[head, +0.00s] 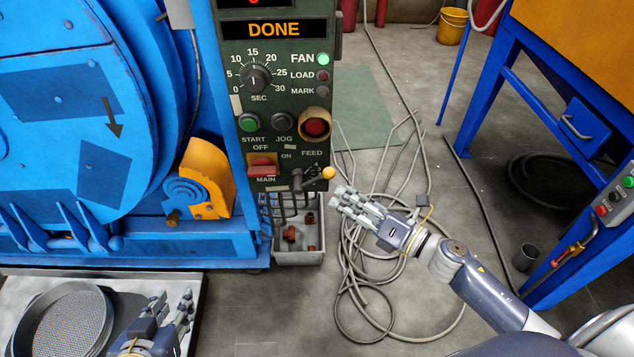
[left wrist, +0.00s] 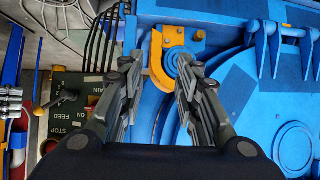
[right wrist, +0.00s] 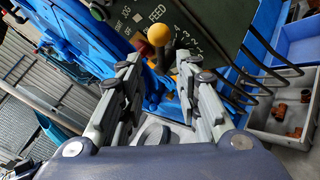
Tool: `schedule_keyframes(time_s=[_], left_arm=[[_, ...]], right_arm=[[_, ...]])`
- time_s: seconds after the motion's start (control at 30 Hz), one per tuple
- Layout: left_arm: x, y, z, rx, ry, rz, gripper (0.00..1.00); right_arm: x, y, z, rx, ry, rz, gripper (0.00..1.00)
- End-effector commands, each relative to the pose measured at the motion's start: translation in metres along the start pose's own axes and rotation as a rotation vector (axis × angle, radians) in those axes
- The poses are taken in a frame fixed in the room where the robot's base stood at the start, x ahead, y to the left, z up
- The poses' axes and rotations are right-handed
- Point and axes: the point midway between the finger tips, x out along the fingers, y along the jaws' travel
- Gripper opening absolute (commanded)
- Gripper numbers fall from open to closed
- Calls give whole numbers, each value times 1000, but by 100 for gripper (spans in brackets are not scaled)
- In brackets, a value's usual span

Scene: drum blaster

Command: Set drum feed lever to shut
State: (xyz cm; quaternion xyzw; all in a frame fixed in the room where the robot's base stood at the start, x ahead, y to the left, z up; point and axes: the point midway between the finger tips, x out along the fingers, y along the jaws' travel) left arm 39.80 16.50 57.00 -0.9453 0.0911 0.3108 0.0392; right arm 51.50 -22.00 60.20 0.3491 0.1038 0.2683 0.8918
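The drum feed lever has a yellow ball knob (head: 328,172) and a dark arm. It sits at the lower right of the green control panel (head: 279,210), below the word FEED, and sticks out to the right. Its setting on the scale cannot be read. My right gripper (head: 343,200) is open and empty, just right of and below the knob. In the right wrist view the knob (right wrist: 190,57) shows just beyond the fingertips, apart from them. My left gripper (head: 172,306) is open and empty over the tray; it also shows open in the left wrist view (left wrist: 160,65).
The display (head: 274,30) reads DONE and the FAN lamp (head: 323,59) is green. A grey bin (head: 299,252) with brown pieces stands under the panel, beside dark hoses. The blue drum (head: 75,120) fills the left. Loose cables (head: 370,290) lie on the floor. A sieve (head: 65,320) sits on the tray.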

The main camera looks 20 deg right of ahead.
Motion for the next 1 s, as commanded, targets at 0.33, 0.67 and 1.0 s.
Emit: schedule_keyframes(time_s=[0.33,0.67,1.0], left_arm=[[2,2,-10,1,46,3,31],[3,2,-16,1,79,5,31],[3,3,-20,0,94,6,31]], right_arm=[[52,0,1,0,-2,0,31],[90,-1,0,3,-1,-2,31],[98,-1,0,3,0,-4,31]])
